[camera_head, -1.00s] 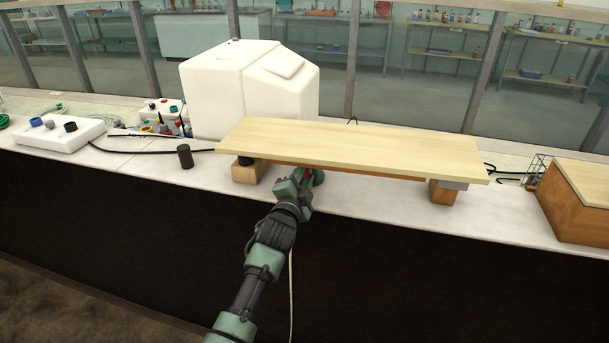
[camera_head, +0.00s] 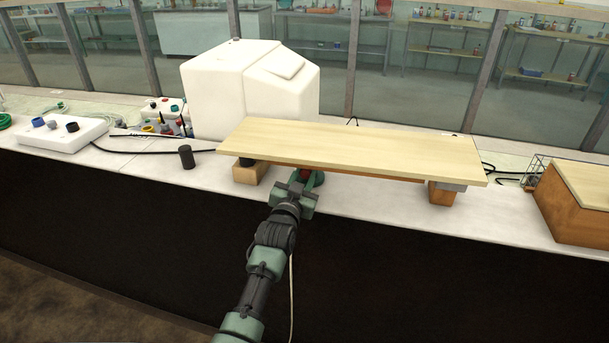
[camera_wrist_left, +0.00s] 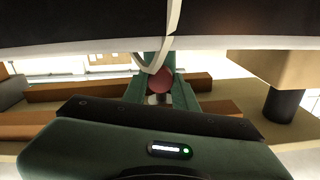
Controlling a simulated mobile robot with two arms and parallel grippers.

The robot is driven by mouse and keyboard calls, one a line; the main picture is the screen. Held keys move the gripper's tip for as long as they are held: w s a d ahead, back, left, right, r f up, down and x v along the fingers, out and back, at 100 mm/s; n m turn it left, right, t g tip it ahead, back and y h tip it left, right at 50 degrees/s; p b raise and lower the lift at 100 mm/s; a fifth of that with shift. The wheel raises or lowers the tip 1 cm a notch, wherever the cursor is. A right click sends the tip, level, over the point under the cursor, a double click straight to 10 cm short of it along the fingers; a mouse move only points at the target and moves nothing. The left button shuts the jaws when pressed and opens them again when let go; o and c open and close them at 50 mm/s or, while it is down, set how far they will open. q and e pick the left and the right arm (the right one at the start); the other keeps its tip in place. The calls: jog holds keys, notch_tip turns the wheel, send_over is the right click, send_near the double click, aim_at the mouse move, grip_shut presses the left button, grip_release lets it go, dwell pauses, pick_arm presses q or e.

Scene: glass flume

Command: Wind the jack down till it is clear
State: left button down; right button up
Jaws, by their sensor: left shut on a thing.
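A long pale wooden board (camera_head: 350,146) lies raised over the bench. The jack is under its front edge, mostly hidden by the board and my gripper; a green part of it (camera_head: 319,179) shows at the right of the fingers. My left gripper (camera_head: 303,181) reaches in under the board and is shut on the jack's red knob. In the left wrist view the round red knob (camera_wrist_left: 159,80) sits between the green fingers. Whether the jack's top touches the board is hidden. My right gripper is out of view.
A wooden block with a black piece (camera_head: 248,173) stands under the board's left end, another block (camera_head: 441,194) under its right end. A black cylinder (camera_head: 186,157) stands left, before a white tank (camera_head: 225,90). A wooden box (camera_head: 575,205) stands right. The bench front is clear.

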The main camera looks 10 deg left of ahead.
pick_arm(q)
jog(key=shift+f+n, duration=0.15)
jog(key=shift+n, duration=0.45)
jog(key=c, duration=1.4)
grip_release()
jog(key=shift+s, duration=0.1)
jog(key=shift+s+a, duration=0.2)
jog(key=shift+s, duration=3.6)
